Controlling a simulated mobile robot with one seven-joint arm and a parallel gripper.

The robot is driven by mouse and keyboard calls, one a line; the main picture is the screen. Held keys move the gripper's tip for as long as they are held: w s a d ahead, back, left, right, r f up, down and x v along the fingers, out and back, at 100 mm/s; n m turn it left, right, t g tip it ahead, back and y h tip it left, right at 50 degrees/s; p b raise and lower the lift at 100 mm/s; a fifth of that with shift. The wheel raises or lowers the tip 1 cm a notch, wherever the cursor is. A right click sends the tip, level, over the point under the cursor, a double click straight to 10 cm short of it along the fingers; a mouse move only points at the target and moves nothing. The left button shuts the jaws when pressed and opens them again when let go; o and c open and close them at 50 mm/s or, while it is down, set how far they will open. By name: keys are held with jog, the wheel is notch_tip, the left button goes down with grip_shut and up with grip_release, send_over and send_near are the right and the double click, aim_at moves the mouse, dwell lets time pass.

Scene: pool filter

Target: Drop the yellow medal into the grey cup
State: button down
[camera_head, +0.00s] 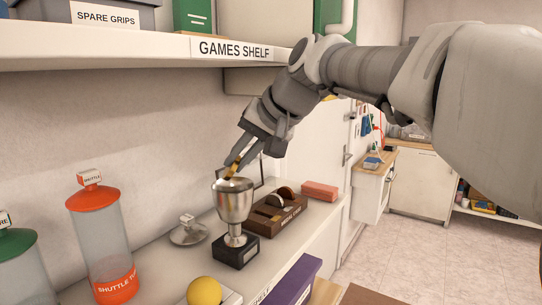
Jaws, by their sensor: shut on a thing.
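The grey cup (234,203) is a metal trophy cup on a dark square base, upright on the counter. My gripper (233,171) reaches down from the upper right and is just above the cup's mouth. It is shut on a small yellow-brown thing, the yellow medal (232,172), which shows between the fingertips. The medal is partly hidden by the fingers. I cannot tell whether its lower edge is inside the cup's rim or just above it.
A dark wooden tray (259,225) stands right behind the cup, with a red-brown block (320,190) beyond. A metal lid (188,232) lies left of the cup. An orange-lidded tube (106,242) and a yellow ball (204,291) are nearer. The games shelf (140,45) overhangs above.

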jog(key=c, duration=0.8)
grip_release()
jog(key=shift+c, duration=0.2)
jog(key=p+v, duration=0.1)
jog(key=v, duration=1.6)
jog(key=s+d+f+h, duration=0.2)
jog(key=s+d+f, duration=0.2)
jog(key=f, duration=0.6)
jog(key=s+d+f+h, duration=0.2)
jog(key=s+d+f, duration=0.3)
jog(key=f, duration=0.5)
jog(key=s+d+f+h, duration=0.3)
jog(key=s+f, duration=0.3)
jog(key=f, duration=0.4)
jog(key=shift+s+d+f, duration=0.25)
jog(key=shift+s+d, duration=0.05)
jog(key=shift+d, duration=0.45)
